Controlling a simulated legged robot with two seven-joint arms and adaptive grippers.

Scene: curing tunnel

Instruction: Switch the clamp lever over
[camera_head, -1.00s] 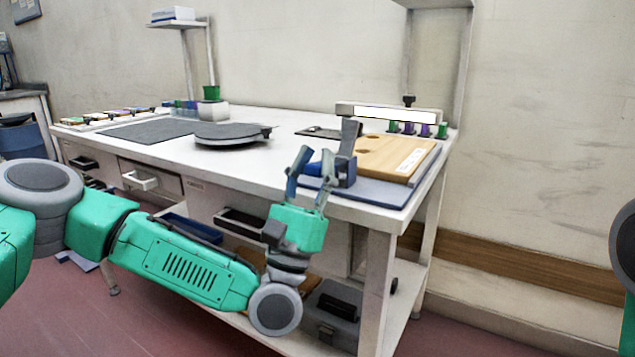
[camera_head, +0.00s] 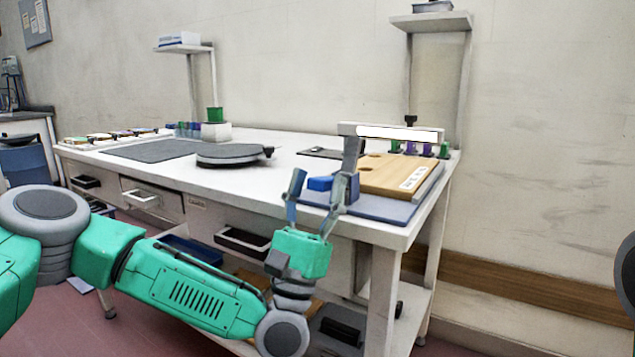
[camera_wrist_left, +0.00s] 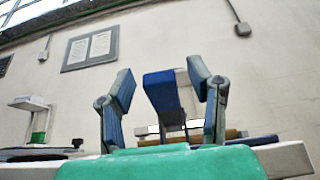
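The clamp is a grey upright (camera_head: 351,160) with a long white-faced bar across its top, at the front edge of the table beside a wooden board. Its lever appears as a blue block (camera_head: 320,183) in the head view and as an upright blue bar (camera_wrist_left: 163,90) in the wrist view. My left gripper (camera_head: 315,185) is open at the table's front edge. In the wrist view its fingers (camera_wrist_left: 160,85) stand on either side of the blue bar, with a gap visible on both sides. Whether the bar lies between the fingertips or beyond them is unclear. My right gripper is out of view.
The wooden board (camera_head: 392,177) lies on a blue-grey mat (camera_head: 385,207) right of the clamp. Several coloured pegs stand behind it. A round dark plate (camera_head: 234,157) lies mid-table. The front of the white tabletop (camera_head: 255,172) left of the clamp is clear.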

